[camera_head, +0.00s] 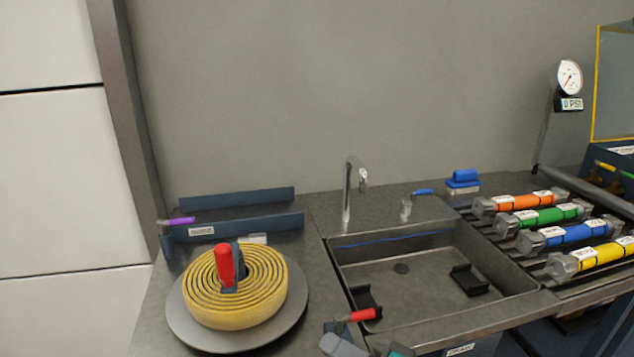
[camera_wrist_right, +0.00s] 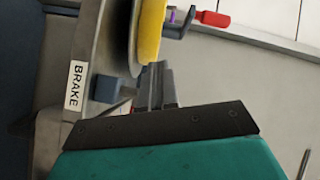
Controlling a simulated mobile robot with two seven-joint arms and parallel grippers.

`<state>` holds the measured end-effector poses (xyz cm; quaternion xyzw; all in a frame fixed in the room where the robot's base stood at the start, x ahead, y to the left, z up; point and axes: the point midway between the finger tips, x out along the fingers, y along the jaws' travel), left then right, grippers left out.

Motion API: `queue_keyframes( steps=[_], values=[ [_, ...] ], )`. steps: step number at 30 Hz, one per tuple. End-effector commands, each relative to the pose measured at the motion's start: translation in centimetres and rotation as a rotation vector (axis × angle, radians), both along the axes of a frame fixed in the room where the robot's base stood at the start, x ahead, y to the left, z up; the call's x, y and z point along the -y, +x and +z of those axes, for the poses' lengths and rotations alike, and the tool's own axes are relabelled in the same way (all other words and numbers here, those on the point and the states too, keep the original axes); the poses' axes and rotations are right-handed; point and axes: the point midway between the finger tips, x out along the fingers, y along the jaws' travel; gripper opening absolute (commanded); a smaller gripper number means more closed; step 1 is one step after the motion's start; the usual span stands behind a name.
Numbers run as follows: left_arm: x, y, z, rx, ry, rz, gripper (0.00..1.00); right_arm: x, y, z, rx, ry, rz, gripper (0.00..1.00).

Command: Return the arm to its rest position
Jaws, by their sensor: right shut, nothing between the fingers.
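My right gripper (camera_head: 343,346) shows at the bottom edge of the head view, with part of its teal body beside it. Its grey fingers (camera_wrist_right: 156,86) are closed and empty in the right wrist view. They point toward the yellow coiled hose (camera_wrist_right: 150,30) on its round plate, which also shows in the head view (camera_head: 208,318). In the head view the gripper is just below a red-handled lever (camera_head: 360,315) at the sink's front edge; I cannot tell whether they touch. My left gripper is not in view.
A red crank handle (camera_head: 224,265) stands up from the hose reel. A BRAKE label (camera_wrist_right: 75,86) and a blue block (camera_wrist_right: 106,89) lie beside the fingers. The sink (camera_head: 420,290) has a tall faucet (camera_head: 347,195). Several coloured cylinders (camera_head: 525,203) lie on a rack at right.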

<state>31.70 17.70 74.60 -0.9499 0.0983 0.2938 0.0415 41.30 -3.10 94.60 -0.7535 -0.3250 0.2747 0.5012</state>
Motion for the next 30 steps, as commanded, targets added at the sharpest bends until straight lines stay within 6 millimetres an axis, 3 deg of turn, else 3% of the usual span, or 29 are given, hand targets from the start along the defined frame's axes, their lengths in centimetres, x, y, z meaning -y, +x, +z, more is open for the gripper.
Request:
queue_keyframes(
  steps=[1, 5, 9, 15, 20, 30],
  values=[
    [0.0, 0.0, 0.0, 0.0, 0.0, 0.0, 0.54, 0.9, -0.3, -2.2, 0.037, -0.087, -0.055, 0.0],
    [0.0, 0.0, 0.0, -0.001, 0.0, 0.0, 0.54, 4.1, -1.1, -7.4, 0.14, -0.369, -0.165, 0.0],
    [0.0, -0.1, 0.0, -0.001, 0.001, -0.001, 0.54, 8.2, -3.6, -13.0, 0.195, -0.708, -0.223, 0.0],
    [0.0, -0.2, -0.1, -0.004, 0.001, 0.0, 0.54, 12.9, -8.0, -18.6, 0.212, -1.094, -0.195, 0.0],
    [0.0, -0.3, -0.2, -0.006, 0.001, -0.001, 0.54, 14.5, -9.7, -20.1, 0.215, -1.223, -0.162, 0.0],
    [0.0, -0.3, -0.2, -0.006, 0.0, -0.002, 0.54, 14.7, -9.8, -20.2, 0.217, -1.234, -0.159, 0.0]
  ],
)
